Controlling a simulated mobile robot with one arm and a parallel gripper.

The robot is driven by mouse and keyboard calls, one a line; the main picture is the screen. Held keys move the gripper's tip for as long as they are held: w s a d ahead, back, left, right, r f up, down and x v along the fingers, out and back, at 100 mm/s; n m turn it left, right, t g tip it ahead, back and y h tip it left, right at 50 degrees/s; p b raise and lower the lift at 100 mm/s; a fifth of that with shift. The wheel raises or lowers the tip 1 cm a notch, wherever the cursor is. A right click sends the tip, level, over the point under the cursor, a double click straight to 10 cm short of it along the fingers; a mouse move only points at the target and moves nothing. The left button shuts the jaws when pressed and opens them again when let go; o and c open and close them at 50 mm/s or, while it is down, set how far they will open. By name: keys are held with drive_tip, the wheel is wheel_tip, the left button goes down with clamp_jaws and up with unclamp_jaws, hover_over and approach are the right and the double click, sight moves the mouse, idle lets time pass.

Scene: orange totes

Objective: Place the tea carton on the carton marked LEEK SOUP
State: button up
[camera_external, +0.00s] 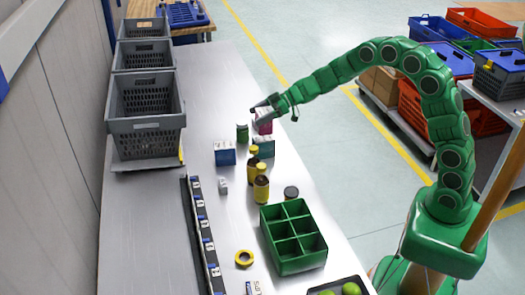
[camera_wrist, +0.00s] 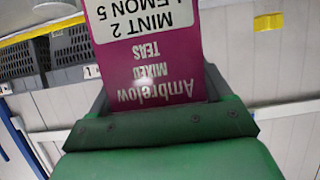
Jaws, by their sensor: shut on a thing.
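The tea carton (camera_wrist: 145,60) is magenta with a white label and "Ambrelow mixed teas" print, upside down in the wrist view. My gripper (camera_wrist: 155,120) is shut on it. In the external view my gripper (camera_external: 272,111) holds the tea carton (camera_external: 264,127) over the far right part of the bench, close to a teal carton (camera_external: 264,147); the gap between them cannot be judged. A blue carton (camera_external: 225,154) stands to the left. The print on both standing cartons is too small to read, so I cannot tell which is marked LEEK SOUP.
A green can (camera_external: 242,132) and yellow-capped jars (camera_external: 261,188) stand near the cartons.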

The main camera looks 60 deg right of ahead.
drive_tip(key=shift+f, duration=1.6)
drive_tip(key=shift+f, duration=0.15)
drive_tip(key=o, duration=1.1)
drive_tip(key=shift+s+d+r, duration=0.25)
drive_tip(key=shift+d+r, duration=0.1)
drive_tip(key=shift+r, duration=0.05)
drive_tip(key=v, duration=1.1)
